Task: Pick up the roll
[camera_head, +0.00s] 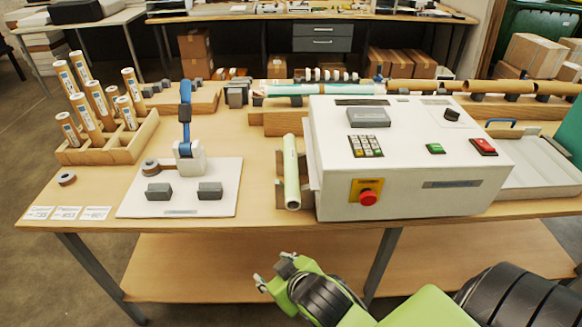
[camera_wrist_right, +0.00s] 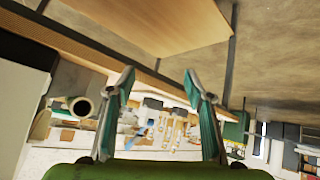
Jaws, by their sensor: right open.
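A pale green-white roll (camera_head: 291,172) lies against the left side of the white laminator (camera_head: 400,150), pointing front to back. In the right wrist view a roll end (camera_wrist_right: 82,106) with a dark hole shows left of the fingers. Several more rolls (camera_head: 78,95) stand tilted in a wooden rack (camera_head: 110,145) at the left. My right gripper (camera_head: 272,271) is low in front of the table, apart from the roll. Its fingers (camera_wrist_right: 158,85) are spread in the right wrist view with nothing between them. My left gripper is not in view.
A white board (camera_head: 225,175) with a blue-handled device (camera_head: 186,125) and two grey blocks sits left of the roll. Brown tubes (camera_head: 500,86) lie behind the laminator. The table's front edge (camera_head: 250,222) is between my right gripper and the tabletop. A lower shelf (camera_head: 210,265) is below.

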